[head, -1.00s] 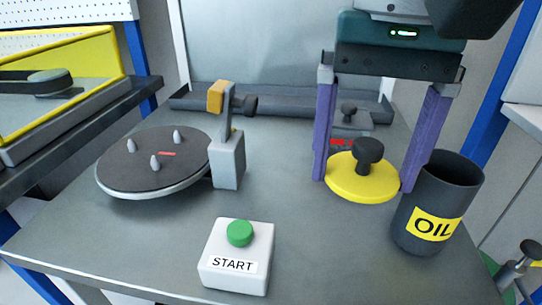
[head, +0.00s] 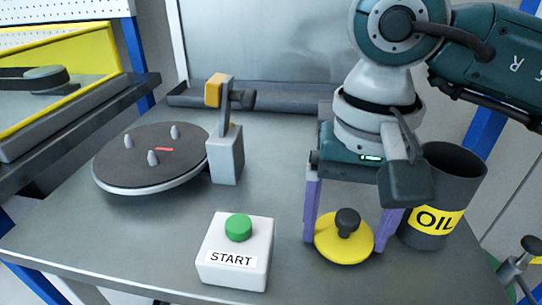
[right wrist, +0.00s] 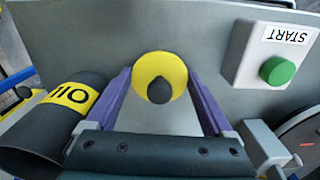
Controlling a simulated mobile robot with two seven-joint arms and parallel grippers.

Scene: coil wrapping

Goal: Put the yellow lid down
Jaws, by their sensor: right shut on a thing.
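The yellow lid (head: 330,250) is a round disc with a black knob on top. It is level, low over the front right part of the table or on it; I cannot tell whether its underside touches. My right gripper (head: 346,244) points down with its two purple fingers on either side of the lid's rim, shut on it. In the right wrist view the lid (right wrist: 161,62) sits between the fingertips with the knob facing the camera. My left gripper is not in view.
The black OIL container (head: 428,225) stands close to the right of the lid, partly behind my arm. The white START box (head: 225,272) with a green button is to the left. A round plate with pegs (head: 125,175) and a grey post (head: 226,160) stand farther left.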

